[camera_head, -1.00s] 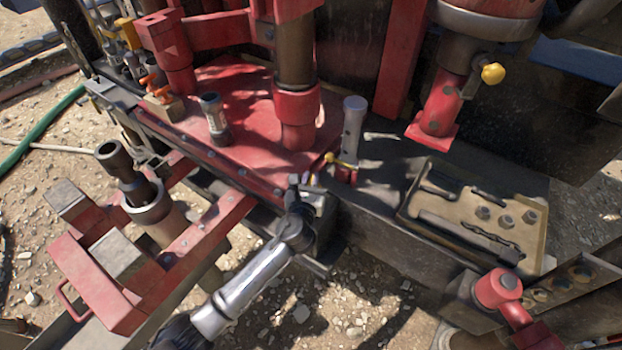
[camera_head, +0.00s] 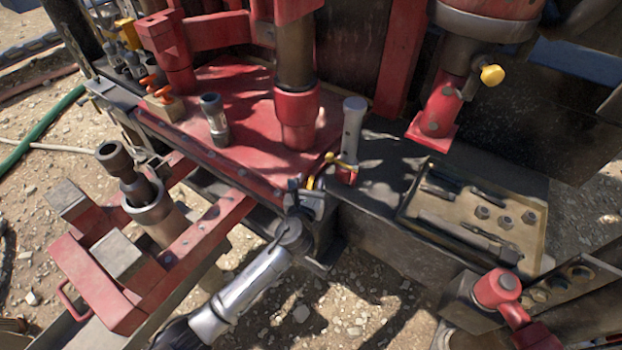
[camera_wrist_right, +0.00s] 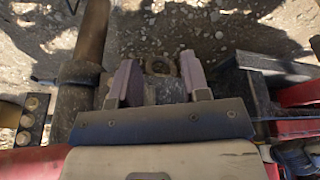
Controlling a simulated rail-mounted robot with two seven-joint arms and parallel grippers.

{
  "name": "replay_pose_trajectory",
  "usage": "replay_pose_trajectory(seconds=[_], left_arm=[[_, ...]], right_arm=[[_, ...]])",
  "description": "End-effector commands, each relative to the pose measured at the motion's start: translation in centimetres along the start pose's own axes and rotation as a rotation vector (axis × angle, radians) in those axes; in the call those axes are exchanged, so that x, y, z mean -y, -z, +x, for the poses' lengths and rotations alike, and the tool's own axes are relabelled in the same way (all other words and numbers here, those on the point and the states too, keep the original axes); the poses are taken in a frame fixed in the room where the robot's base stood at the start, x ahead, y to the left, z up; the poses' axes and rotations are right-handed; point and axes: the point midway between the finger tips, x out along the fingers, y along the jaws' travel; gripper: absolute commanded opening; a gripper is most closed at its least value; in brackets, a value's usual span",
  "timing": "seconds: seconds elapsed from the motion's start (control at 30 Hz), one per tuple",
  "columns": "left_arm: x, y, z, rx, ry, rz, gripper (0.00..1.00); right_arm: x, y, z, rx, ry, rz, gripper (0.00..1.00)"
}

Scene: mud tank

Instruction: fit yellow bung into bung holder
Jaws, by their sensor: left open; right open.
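A small yellow piece (camera_head: 311,184) shows at the tip of my left gripper (camera_head: 304,192), beside the front corner of the red deck. I cannot tell whether it is the bung. The left gripper is open but small and partly hidden by its wrist. A round yellow knob (camera_head: 491,74) sticks out from the red pipe at the upper right. I cannot clearly make out the bung holder; a rack with round brownish openings (camera_head: 555,285) stands at the right edge. In the right wrist view my right gripper (camera_wrist_right: 160,76) is open, with a dark ring-shaped part between or beyond its fingers.
A tray (camera_head: 405,208) of tools lies on the dark ledge at the right. A grey-topped post (camera_head: 352,130) stands close behind the left gripper. A red frame (camera_head: 205,235) flanks the left arm. Stony ground lies below.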

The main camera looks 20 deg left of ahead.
Motion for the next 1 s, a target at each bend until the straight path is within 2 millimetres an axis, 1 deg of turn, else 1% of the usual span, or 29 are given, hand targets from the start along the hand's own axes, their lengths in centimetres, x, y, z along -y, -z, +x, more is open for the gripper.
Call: replay_pose_trajectory(seconds=[0.03,0.2,0.4,0.53,0.73,0.83,1.0], left_arm=[[0.0,-0.2,-0.8,-0.002,0.001,0.000,0.44],[0.0,-0.3,-4.1,-0.003,0.003,0.001,0.44],[0.0,-0.2,-8.0,-0.002,0.001,0.000,0.44],[0.0,-0.2,-10.1,-0.003,0.001,0.000,0.44],[0.0,-0.1,-12.1,0.000,0.001,0.000,0.44],[0.0,-0.1,-12.6,0.000,0.000,0.001,0.44],[0.0,-0.1,-12.8,0.001,0.000,0.001,0.44]], right_arm=[[-0.1,0.1,-0.5,0.000,-0.002,-0.002,0.43],[-0.2,0.5,-1.6,0.001,-0.003,-0.003,0.43],[-0.2,0.8,-2.6,0.001,-0.002,-0.003,0.43],[-0.1,1.0,-3.1,0.000,0.000,-0.001,0.43],[0.0,1.1,-3.4,0.000,0.003,0.003,0.43],[0.0,1.1,-3.5,0.000,0.004,0.005,0.43],[0.1,1.1,-3.5,-0.001,0.005,0.007,0.43]])
